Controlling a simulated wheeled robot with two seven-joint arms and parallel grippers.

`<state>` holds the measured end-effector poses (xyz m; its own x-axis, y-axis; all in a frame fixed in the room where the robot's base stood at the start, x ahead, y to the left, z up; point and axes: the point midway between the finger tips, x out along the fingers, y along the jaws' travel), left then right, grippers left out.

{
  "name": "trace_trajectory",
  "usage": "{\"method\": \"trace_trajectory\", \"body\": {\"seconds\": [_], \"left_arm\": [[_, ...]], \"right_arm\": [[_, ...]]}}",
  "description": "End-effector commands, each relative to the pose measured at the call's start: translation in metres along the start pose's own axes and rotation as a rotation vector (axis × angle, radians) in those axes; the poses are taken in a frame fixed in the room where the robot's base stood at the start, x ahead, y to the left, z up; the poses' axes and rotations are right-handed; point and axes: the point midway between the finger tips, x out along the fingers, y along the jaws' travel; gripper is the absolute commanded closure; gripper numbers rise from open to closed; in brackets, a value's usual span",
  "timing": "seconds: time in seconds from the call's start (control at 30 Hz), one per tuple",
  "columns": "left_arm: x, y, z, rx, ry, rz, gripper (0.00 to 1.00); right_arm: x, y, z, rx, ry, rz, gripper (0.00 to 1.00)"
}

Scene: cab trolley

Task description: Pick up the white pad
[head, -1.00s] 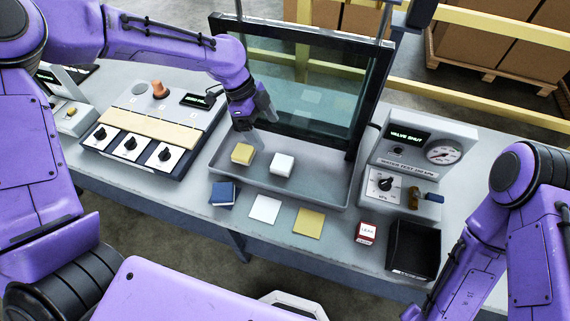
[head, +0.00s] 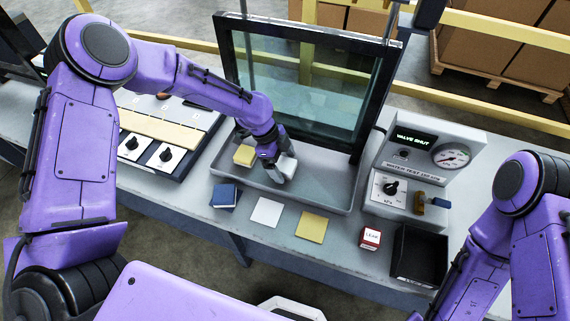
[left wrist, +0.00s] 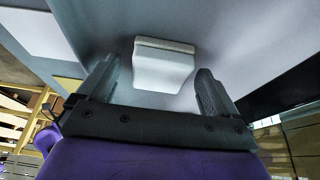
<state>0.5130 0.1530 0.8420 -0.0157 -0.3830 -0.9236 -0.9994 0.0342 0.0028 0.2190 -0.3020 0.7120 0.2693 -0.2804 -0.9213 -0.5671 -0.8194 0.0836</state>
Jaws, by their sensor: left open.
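The white pad (head: 289,166) is a small pale block on the floor of the grey tray (head: 327,193), partly hidden by my gripper in the head view. My left gripper (head: 280,172) is over it, pointing down. In the left wrist view, the white pad (left wrist: 163,66) shows between and just beyond the two dark fingers (left wrist: 155,85). The fingers are apart, with a gap on each side of the pad. My right gripper is out of view; only its arm shows at the right.
A yellow pad (head: 244,155) sits left of the gripper in the tray. A glass panel (head: 306,85) stands behind. In front lie a blue block (head: 225,195), a white square (head: 267,211) and a yellow square (head: 311,228). A gauge box (head: 415,165) and black bin (head: 418,255) are at right.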

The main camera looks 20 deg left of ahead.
Motion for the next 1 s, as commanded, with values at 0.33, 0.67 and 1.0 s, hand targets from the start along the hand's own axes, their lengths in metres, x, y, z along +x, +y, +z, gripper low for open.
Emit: {"method": "trace_trajectory", "body": {"seconds": [0.33,0.67,1.0], "left_arm": [[0.001,0.0,0.0,0.001,0.0,-0.001,0.52],[0.002,0.001,0.001,0.001,-0.001,0.001,0.68],[-0.021,-0.001,-0.009,0.005,-0.001,-0.005,0.68]], "right_arm": [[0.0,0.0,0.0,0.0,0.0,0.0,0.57],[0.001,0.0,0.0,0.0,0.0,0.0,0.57],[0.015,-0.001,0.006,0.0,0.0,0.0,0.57]]}}
